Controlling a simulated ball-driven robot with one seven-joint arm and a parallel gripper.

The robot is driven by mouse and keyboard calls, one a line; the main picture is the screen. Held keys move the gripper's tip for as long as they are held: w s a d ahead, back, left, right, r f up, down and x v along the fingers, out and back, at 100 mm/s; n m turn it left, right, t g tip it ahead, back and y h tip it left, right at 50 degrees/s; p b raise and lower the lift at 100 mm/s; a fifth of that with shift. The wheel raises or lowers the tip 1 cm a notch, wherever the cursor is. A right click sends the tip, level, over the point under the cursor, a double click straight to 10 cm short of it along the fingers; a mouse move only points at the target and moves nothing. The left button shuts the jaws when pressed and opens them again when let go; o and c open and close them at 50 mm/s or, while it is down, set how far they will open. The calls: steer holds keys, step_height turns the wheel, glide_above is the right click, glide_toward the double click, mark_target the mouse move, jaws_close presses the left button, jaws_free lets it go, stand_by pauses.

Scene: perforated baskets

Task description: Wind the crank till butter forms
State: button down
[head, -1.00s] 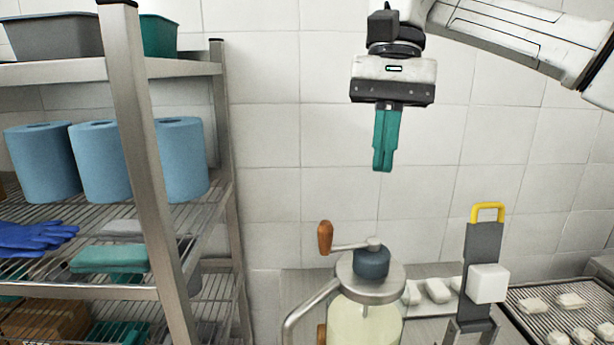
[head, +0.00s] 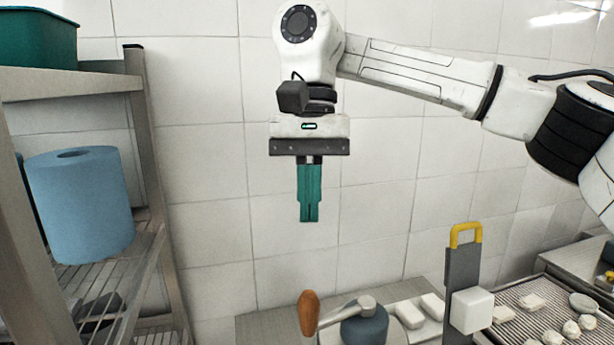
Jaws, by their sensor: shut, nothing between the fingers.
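The churn's crank has a wooden handle (head: 309,313) and a metal arm (head: 345,314) on a dark blue-grey hub (head: 364,328). It stands at the bottom edge of the head view. The jar below is cut off by the frame, so its contents are hidden. My gripper (head: 309,217) points straight down with its teal fingers shut and empty. In the picture it is above the crank handle, with a clear gap between them.
A metal shelf rack (head: 150,170) with a blue paper roll (head: 80,205) stands at the left. At the right are a dark upright stand with a yellow handle (head: 466,232), a white block (head: 471,310) and a perforated tray (head: 545,320) with white pieces. The tiled wall is behind.

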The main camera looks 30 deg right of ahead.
steer(key=s+a+f+b, duration=0.2)
steer(key=s+f+b, duration=0.2)
steer(key=b, duration=0.4)
steer(key=shift+a+f, duration=0.35)
steer(key=shift+f, duration=0.4)
